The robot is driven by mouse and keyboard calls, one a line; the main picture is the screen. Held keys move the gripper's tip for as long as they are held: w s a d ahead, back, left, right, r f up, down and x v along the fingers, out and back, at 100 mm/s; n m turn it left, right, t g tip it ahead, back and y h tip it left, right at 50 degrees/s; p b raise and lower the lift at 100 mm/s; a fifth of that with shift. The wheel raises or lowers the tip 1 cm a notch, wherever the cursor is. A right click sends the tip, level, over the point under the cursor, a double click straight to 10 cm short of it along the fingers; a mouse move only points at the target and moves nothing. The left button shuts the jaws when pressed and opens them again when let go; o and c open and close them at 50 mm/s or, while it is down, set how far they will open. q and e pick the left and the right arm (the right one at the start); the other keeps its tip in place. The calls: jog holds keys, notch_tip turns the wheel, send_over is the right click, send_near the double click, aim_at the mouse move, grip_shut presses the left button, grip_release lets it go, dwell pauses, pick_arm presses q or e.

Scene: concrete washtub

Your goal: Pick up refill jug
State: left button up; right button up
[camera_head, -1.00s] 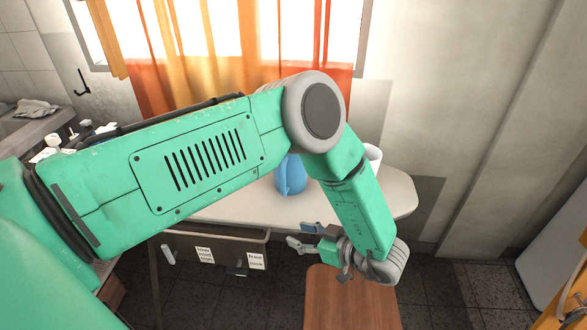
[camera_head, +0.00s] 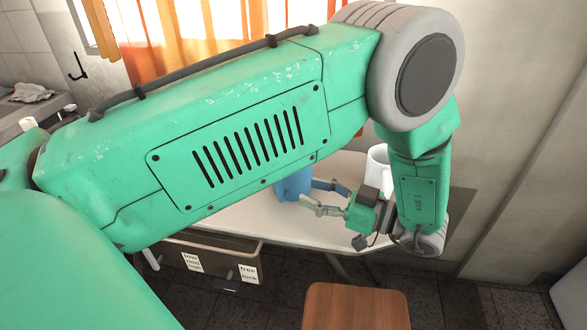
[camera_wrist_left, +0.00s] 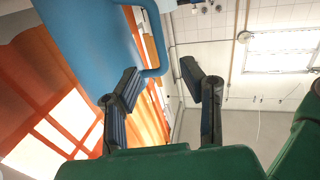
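The blue jug (camera_head: 293,187) stands on the pale table, its upper part hidden behind my left arm in the head view. In the left wrist view the jug (camera_wrist_left: 88,38) fills the upper left, and its looped handle (camera_wrist_left: 163,45) shows just beyond the fingertips. My left gripper (camera_head: 312,193) is to the right of the jug, pointing left at it. Its two fingers are apart, with the handle near the gap between them (camera_wrist_left: 162,84). I cannot tell whether a fingertip touches the jug. My right gripper is not in view.
A white container (camera_head: 378,163) stands on the table (camera_head: 250,219) behind my left wrist. A brown stool (camera_head: 356,306) is in front of the table. A drawer unit with labels (camera_head: 215,265) is under its left side. Orange curtains (camera_head: 190,40) hang behind.

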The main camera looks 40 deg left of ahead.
aim_at(281, 199)
pick_arm(q)
jog(key=b+x, duration=0.1)
jog(key=x, duration=0.6)
jog(key=shift+s+a+r, duration=0.1)
jog(key=shift+a, duration=0.25)
jog(key=shift+c, duration=0.5)
jog(key=shift+r, duration=0.1)
grip_shut()
